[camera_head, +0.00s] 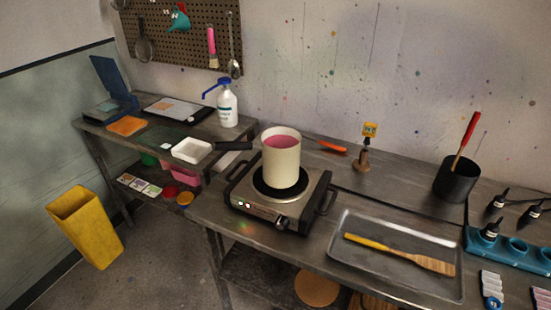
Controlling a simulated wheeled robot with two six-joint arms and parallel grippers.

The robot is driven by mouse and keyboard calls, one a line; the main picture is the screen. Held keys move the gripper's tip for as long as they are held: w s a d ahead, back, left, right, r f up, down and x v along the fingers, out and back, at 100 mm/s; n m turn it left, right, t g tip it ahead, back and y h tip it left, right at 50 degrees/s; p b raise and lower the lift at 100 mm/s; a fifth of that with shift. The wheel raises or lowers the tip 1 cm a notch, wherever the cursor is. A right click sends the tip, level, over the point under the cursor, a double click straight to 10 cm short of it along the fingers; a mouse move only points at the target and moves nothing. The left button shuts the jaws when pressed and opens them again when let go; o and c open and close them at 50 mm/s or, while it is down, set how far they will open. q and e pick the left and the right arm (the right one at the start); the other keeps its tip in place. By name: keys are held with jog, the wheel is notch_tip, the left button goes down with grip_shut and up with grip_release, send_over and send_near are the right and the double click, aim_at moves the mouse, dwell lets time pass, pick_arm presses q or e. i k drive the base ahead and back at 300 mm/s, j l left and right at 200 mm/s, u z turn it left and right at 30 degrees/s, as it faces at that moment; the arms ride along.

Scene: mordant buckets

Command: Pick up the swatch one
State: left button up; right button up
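I cannot tell for sure which thing is swatch one. An orange square sheet (127,125) lies flat at the front left of the left table. Several small cards with coloured patches (139,185) lie in a row on the shelf below that table. At the right edge, a pale strip card (491,281) lies on the right table, with a small blue round piece (493,303) at its near end. Another pale card with pinkish patches (541,299) is cut off by the frame edge. Neither of my grippers is in view.
A metal tray (375,273) holds a wooden spatula. A black container (455,183), a blue bottle rack (508,257) and a white pump bottle (227,108) stand upright. A yellow bin (87,228) stands on the floor.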

aim_at(491, 282)
jog(key=z, duration=1.7)
